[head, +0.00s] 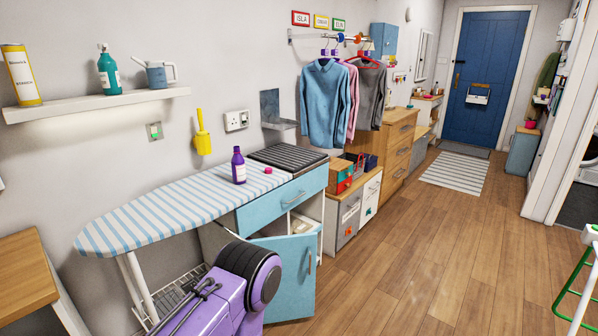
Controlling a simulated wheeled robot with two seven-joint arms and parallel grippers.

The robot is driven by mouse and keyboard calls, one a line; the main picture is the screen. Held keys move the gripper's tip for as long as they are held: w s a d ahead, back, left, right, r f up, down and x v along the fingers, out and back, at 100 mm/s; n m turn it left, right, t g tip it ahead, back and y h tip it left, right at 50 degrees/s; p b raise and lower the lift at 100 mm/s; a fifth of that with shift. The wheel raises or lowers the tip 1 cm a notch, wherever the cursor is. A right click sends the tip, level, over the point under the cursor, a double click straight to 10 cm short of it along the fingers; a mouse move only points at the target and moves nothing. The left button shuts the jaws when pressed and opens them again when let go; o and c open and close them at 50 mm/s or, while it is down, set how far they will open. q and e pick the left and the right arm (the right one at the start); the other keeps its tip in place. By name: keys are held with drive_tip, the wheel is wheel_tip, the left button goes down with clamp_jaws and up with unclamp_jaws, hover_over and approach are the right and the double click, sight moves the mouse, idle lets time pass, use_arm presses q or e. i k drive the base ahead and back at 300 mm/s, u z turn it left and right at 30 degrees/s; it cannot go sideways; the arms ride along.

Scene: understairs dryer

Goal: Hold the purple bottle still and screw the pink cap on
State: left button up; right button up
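The purple bottle (239,168) stands upright on the right end of the striped ironing board (150,212), with a pale label on its front. Its top looks dark purple and narrow. A small pink item (268,170), likely the pink cap, lies on the board to the right of the bottle, apart from it, near the black ribbed mat. It is too small to tell which way up it is. Neither of my grippers shows in the head view.
A black ribbed mat (287,157) lies beside the board above a blue drawer (284,199). The cupboard door (290,274) below hangs open. A wall shelf (95,105) holds several containers. Clothes (325,103) hang farther back. The wooden floor (430,250) at right is clear.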

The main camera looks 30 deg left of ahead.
sight(238, 163)
drive_tip(key=i, duration=3.8)
drive_tip(key=u, duration=3.85)
